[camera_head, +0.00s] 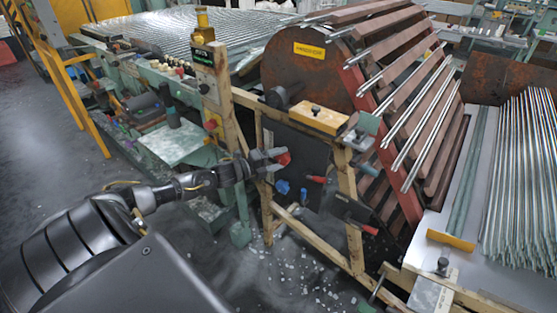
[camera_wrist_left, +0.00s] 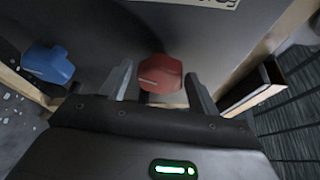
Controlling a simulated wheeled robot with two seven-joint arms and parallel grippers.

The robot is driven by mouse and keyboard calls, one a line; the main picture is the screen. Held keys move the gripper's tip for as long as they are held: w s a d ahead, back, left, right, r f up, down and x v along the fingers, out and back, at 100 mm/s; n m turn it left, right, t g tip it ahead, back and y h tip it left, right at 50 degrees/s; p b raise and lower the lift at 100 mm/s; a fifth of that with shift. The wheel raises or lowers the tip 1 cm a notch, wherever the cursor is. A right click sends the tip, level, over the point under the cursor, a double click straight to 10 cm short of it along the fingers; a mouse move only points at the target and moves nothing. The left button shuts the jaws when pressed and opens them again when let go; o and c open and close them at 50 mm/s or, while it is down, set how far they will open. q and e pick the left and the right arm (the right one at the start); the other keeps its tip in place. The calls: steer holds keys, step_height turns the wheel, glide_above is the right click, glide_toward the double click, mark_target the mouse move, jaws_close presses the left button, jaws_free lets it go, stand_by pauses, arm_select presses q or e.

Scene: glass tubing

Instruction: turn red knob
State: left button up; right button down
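The red knob (camera_head: 284,159) sits on a dark panel (camera_head: 300,142) under the machine's wooden frame. In the left wrist view the red knob (camera_wrist_left: 160,74) lies between the two fingers of my left gripper (camera_wrist_left: 160,82), with a visible gap to each finger. My left gripper (camera_head: 272,160) is open around the knob in the head view, its fingertips close to the panel. Whether a finger touches the knob cannot be seen. My right gripper is not in view.
A blue knob (camera_wrist_left: 48,63) is on the same panel, left of my gripper in the wrist view; it also shows in the head view (camera_head: 283,187). Wooden frame posts (camera_head: 348,200) stand close by. A large drum (camera_head: 315,75) holding glass tubes rises above.

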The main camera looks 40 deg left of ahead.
arm_select(q)
steer(key=shift+o, duration=0.7)
steer(key=v, duration=1)
steer(key=shift+s, duration=0.4)
steer(key=shift+a, duration=0.15)
